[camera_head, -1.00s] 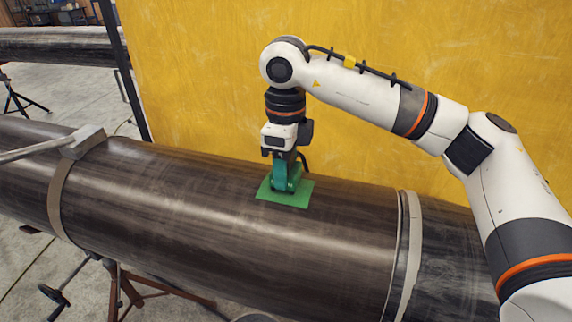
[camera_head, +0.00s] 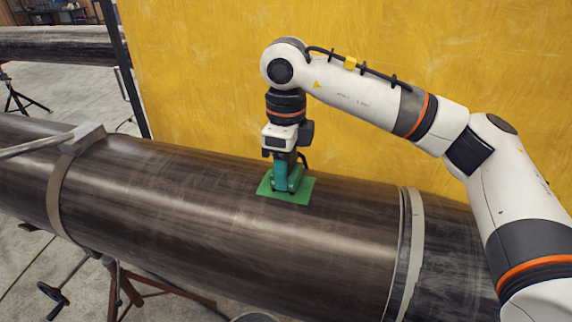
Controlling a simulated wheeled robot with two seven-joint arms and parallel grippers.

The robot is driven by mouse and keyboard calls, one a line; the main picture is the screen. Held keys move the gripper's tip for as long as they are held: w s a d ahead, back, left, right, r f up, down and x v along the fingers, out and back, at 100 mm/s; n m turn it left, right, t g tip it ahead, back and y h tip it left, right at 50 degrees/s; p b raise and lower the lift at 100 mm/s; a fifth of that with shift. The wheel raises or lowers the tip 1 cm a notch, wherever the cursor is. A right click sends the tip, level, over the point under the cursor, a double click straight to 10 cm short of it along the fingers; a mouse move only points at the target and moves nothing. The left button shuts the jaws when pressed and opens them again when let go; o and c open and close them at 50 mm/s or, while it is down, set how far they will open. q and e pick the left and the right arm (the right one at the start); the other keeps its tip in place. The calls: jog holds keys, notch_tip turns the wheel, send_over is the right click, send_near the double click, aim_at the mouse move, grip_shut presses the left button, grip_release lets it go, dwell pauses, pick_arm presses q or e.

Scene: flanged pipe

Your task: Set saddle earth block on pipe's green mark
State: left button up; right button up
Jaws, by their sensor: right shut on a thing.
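The dark steel pipe (camera_head: 200,215) runs across the view from left to lower right. A green mark (camera_head: 300,193) lies on its upper side, right of the middle. The teal-green saddle earth block (camera_head: 281,177) is over the mark, upright, and looks to be touching it. My right gripper (camera_head: 283,170) points down from above and is shut on the block, hiding part of it. The block's exact contact with the pipe is too small to tell. My left gripper is not in view.
A yellow screen (camera_head: 200,70) stands close behind the pipe. A strap with a grey clamp (camera_head: 84,138) wraps the pipe at left, and a flange joint (camera_head: 407,250) is at right. A stand (camera_head: 125,290) is below. Another pipe (camera_head: 60,46) lies in the back left.

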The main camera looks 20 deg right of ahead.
jog(key=o, duration=1.1)
jog(key=shift+c, duration=0.2)
jog(key=shift+f, duration=0.1)
